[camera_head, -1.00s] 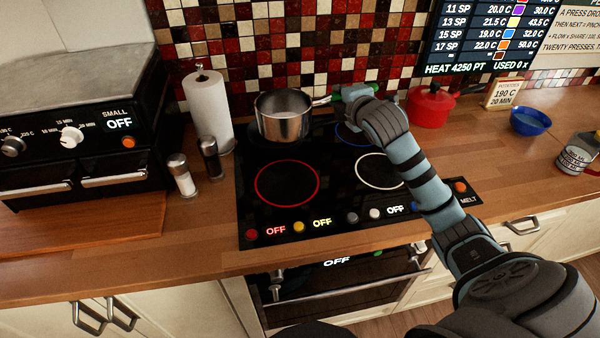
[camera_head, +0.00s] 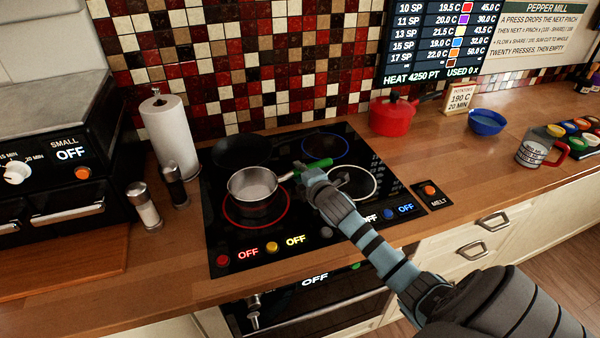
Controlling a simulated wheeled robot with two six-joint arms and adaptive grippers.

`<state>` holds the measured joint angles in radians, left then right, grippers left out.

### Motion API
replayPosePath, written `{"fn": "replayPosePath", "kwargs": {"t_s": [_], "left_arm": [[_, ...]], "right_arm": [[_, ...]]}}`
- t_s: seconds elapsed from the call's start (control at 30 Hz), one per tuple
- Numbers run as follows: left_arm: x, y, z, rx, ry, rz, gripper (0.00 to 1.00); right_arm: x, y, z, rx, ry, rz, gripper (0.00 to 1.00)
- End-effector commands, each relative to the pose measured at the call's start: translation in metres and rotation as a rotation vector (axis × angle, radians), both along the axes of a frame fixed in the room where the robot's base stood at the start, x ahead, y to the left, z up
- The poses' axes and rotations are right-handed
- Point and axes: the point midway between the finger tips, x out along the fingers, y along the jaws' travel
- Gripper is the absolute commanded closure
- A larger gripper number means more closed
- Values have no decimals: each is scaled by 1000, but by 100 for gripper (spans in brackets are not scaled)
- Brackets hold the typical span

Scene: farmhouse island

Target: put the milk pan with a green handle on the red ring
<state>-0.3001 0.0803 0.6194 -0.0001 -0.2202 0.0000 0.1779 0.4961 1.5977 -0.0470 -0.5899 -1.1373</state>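The milk pan (camera_head: 252,188) is a small steel pan, upright, with a green handle (camera_head: 308,167) pointing right. It is over the red ring (camera_head: 288,211) at the front left of the black cooktop, and the ring shows around its near side. I cannot tell whether its base touches the glass. My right gripper (camera_head: 307,176) is at the green handle and appears closed on it, though the wrist partly hides the fingers. My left gripper is not in view.
A blue ring (camera_head: 325,146), a white ring (camera_head: 371,190) and a dark round shape (camera_head: 238,149) mark the other cooktop places. A red pot (camera_head: 391,117) stands behind right. Two shakers and a paper towel roll (camera_head: 170,135) stand to the left.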

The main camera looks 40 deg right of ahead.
Motion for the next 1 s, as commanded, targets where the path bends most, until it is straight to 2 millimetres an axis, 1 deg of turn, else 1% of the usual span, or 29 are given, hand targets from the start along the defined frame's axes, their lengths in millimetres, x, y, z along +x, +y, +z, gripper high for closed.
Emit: {"fn": "replayPosePath", "kwargs": {"t_s": [0.03,0.07,0.33,0.47,0.57,0.8,0.9,1.0], "left_arm": [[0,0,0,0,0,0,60],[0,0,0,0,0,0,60],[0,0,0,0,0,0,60],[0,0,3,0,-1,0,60],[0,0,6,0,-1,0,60],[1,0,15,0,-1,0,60],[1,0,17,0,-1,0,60],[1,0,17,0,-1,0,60]], "right_arm": [[0,0,1,0,-1,0,67],[0,0,1,0,-1,0,65],[0,0,1,0,-1,0,65],[-9,2,4,-2,1,1,65],[-25,8,10,-3,0,2,65],[-84,26,30,-2,0,4,65],[-101,30,35,-2,1,2,65],[-108,33,37,0,-1,1,65]]}}
